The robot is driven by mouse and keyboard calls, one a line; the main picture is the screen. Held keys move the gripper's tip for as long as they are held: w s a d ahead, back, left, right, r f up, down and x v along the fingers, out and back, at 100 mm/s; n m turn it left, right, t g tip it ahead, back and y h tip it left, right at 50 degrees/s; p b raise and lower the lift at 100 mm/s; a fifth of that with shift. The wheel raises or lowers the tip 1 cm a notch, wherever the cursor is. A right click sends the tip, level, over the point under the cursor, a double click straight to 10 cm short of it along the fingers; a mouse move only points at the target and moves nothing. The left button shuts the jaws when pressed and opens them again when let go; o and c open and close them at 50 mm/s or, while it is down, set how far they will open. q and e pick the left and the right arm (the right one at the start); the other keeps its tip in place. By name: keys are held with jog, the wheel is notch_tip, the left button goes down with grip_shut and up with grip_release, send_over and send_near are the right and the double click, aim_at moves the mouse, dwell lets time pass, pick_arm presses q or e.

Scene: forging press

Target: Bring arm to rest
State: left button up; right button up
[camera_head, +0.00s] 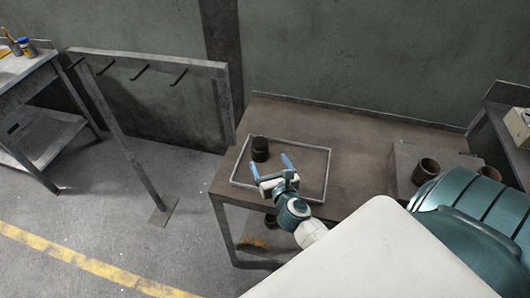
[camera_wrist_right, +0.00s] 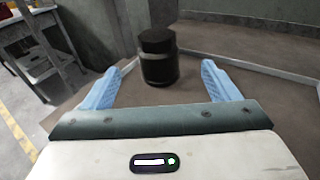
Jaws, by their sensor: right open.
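My right gripper (camera_head: 269,166) is open, its two blue fingers spread apart over the near part of a metal frame (camera_head: 328,170) on the brown table. A dark cylinder (camera_head: 260,149) stands upright inside the frame, just beyond the fingertips. In the right wrist view the same dark cylinder (camera_wrist_right: 158,57) stands ahead of and between the open blue fingers of the right gripper (camera_wrist_right: 168,83), apart from both. Nothing is held. My left gripper is not in view.
The brown table (camera_head: 360,142) has bare space right of the frame. At its right end, a plate (camera_head: 405,165) bears a hollow dark cylinder (camera_head: 427,170). A hook rack (camera_head: 150,60) stands at left, near a metal bench (camera_head: 25,70). A yellow line (camera_head: 90,262) crosses the floor.

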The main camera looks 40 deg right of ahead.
jog(key=shift+v, duration=0.95)
jog(key=s+a+r+n+t+y, duration=0.2)
jog(key=a+r+n+y, duration=0.75)
jog(key=n, duration=0.75)
jog(key=s+a+f+n+g+y, duration=0.3)
jog(key=s+a+f+n+g, duration=0.45)
jog(key=n, duration=0.85)
jog(key=s+d+f+n+g+h, duration=0.5)
jog(key=s+d+n+g+h, duration=0.2)
jog(key=s+d+h, duration=0.35)
jog(key=s+d+f+g+y, duration=0.1)
jog(key=d+f, duration=0.1)
jog(key=f, duration=1.4)
jog(key=s+d+f+y, duration=0.1)
jog(key=s+d+f, duration=0.1)
jog(key=f, duration=1.4)
jog(key=s+f+g, duration=0.1)
jog(key=s+f, duration=1.5)
jog(key=s, duration=0.1)
jog(key=shift+d+f, duration=0.2)
jog(key=shift+d, duration=0.05)
